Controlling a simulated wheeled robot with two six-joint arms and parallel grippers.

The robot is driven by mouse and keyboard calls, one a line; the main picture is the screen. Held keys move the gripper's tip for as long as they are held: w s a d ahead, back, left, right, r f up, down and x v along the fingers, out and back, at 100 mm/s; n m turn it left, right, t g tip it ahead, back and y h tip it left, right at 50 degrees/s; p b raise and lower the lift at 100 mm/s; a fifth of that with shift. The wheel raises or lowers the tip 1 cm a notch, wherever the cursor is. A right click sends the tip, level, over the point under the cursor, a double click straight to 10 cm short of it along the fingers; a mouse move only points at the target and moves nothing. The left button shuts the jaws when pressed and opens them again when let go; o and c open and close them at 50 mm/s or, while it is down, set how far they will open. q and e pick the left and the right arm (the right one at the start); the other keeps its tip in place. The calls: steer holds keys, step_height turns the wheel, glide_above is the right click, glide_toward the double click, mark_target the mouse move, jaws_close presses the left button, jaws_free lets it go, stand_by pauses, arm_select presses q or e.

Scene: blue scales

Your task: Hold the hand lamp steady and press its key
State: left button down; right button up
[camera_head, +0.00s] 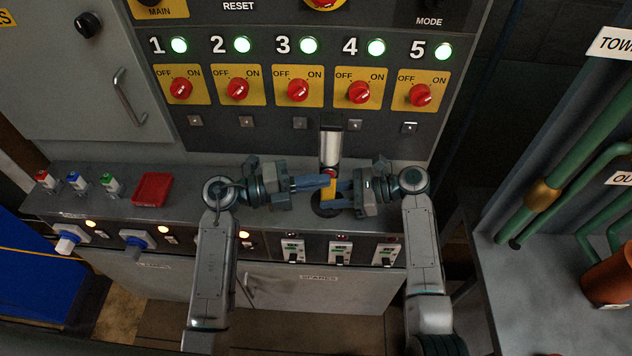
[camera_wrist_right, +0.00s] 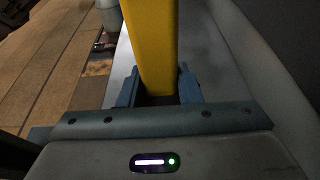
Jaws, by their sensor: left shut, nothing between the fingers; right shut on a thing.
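The hand lamp (camera_head: 330,150) stands upright on the grey console ledge, with a silver upper part, a dark top, a yellow handle and a dark round base. A small red spot, perhaps its key (camera_head: 330,172), shows just below the silver part. My right gripper (camera_head: 342,188) is shut on the yellow handle from the right. In the right wrist view the yellow handle (camera_wrist_right: 152,45) stands between the blue fingers. My left gripper (camera_head: 328,181) is shut and empty, its fingertips at the handle just below the red spot. Whether they touch is hard to tell.
Behind the lamp rises a panel (camera_head: 300,123) with red knobs and lit green lights. Breaker switches (camera_head: 340,252) line the front face. Green pipes (camera_head: 570,150) run at the right.

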arm_select(q)
steer(key=shift+w, duration=0.65)
arm_select(e)
steer(key=shift+o, duration=0.2)
steer(key=shift+c, duration=0.2)
arm_select(q)
steer(key=s+a, duration=0.6)
steer(key=a, duration=0.3)
steer(key=shift+s+a, duration=0.2)
steer(key=shift+a, duration=0.2)
arm_select(e)
steer(key=o, duration=0.8)
steer(key=shift+o, duration=0.2)
